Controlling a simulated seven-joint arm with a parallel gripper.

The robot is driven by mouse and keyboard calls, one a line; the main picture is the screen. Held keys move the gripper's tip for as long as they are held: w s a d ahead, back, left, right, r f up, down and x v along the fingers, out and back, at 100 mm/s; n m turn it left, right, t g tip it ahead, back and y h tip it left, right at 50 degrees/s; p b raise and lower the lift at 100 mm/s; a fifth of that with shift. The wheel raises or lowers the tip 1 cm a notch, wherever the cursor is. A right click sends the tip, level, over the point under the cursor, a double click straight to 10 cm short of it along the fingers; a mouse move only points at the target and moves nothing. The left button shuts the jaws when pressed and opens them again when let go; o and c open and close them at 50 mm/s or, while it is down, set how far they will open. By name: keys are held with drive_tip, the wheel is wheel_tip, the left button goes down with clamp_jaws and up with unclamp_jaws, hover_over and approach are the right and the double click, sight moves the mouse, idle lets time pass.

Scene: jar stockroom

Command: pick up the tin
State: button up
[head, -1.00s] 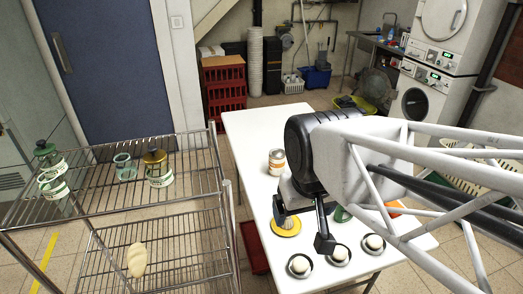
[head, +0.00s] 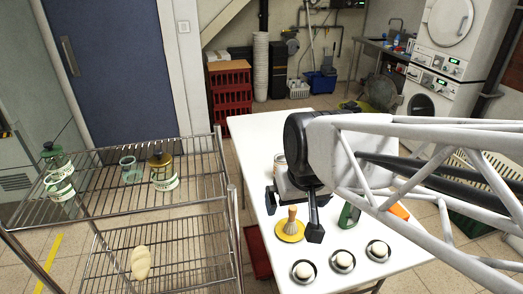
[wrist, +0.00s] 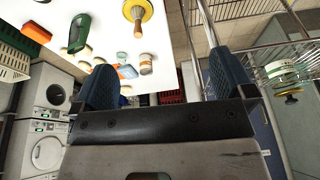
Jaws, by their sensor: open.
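The tin (head: 279,162) is a small pale cylinder standing on the white table. In the head view my gripper covers most of it, and only its upper left part shows. In the wrist view a small pale cylinder with an orange-brown band (wrist: 146,63) appears to be the same tin. My gripper (head: 293,217) is open and empty above the table. It appears nearer the head camera than the tin and does not touch it. Its two blue-grey fingers also show wide apart in the wrist view (wrist: 166,82).
A yellow round brush (head: 290,230), a green object (head: 349,216), an orange object (head: 399,211) and three small bowls (head: 303,271) holding pale round things are on the table. A wire rack (head: 195,195) with jars stands left. The table's far left part is clear.

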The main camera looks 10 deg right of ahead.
drive_tip(key=w+f+m+t, duration=0.1)
drive_tip(key=w+f+t, duration=0.2)
drive_tip(key=w, duration=1.4)
drive_tip(key=m+t+h, duration=0.3)
drive_tip(key=m+t, duration=0.1)
hover_over(281, 160)
drive_tip(key=s+a, duration=0.9)
drive_tip(key=s, duration=0.1)
wheel_tip(281, 160, down, 13)
drive_tip(key=w+d+f+h, duration=0.1)
drive_tip(key=w+f, duration=0.1)
drive_tip(key=f, duration=0.1)
drive_tip(key=w+d+f+m+h, duration=0.1)
drive_tip(key=d+f+h, duration=0.1)
drive_tip(key=f, duration=0.1)
drive_tip(key=w+d+f+h, duration=0.1)
drive_tip(key=w+d+f, duration=0.1)
drive_tip(key=f, duration=0.1)
drive_tip(key=shift+w+d+f+m+t+h, duration=0.1)
drive_tip(key=shift+w+f+m+t+h, duration=0.1)
drive_tip(key=shift+w+m+t+h, duration=0.15)
drive_tip(key=shift+d+f+h, duration=0.25)
drive_tip(key=shift+f+h, duration=0.1)
drive_tip(key=shift+f, duration=0.1)
drive_tip(key=shift+w, duration=0.1)
drive_tip(key=shift+x, duration=1.25)
